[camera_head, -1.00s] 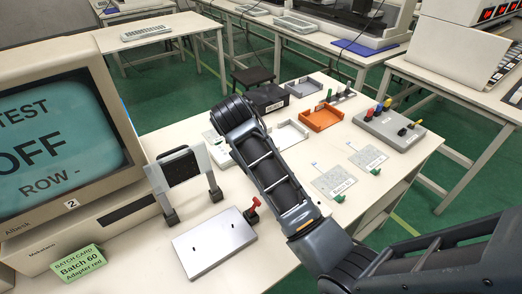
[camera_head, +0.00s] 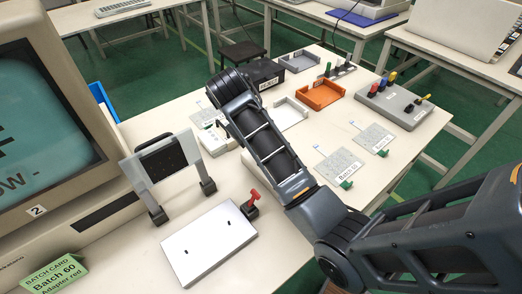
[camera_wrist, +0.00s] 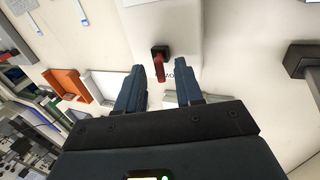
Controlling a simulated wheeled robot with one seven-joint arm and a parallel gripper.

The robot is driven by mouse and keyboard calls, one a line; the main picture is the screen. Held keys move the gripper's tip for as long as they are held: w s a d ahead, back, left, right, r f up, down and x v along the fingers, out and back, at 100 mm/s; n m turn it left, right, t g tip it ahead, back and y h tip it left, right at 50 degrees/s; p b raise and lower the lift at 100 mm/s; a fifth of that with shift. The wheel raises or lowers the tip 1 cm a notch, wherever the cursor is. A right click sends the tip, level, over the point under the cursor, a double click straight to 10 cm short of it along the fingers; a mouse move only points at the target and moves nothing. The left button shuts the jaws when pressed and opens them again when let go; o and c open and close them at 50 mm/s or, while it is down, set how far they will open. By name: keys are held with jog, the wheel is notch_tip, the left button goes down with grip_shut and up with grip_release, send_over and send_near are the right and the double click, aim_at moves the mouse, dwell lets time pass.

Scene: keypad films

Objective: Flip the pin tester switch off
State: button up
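The pin tester (camera_wrist: 152,22) shows in the wrist view as a white box with a dark-based red switch lever (camera_wrist: 158,72) and a partly covered label. My gripper (camera_wrist: 159,68) is open, with one dark finger on each side of the red lever in the wrist view. I cannot tell whether the fingers touch it or how far above the box they are. The head view hides the fingers. The monitor (camera_head: 50,120) shows only part of its text.
An orange tray (camera_head: 320,95), a black box (camera_head: 265,72) and boards (camera_head: 340,166) lie beyond.

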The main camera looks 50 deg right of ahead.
jog(key=shift+x, duration=1.2)
jog(key=shift+c, duration=0.5)
grip_shut()
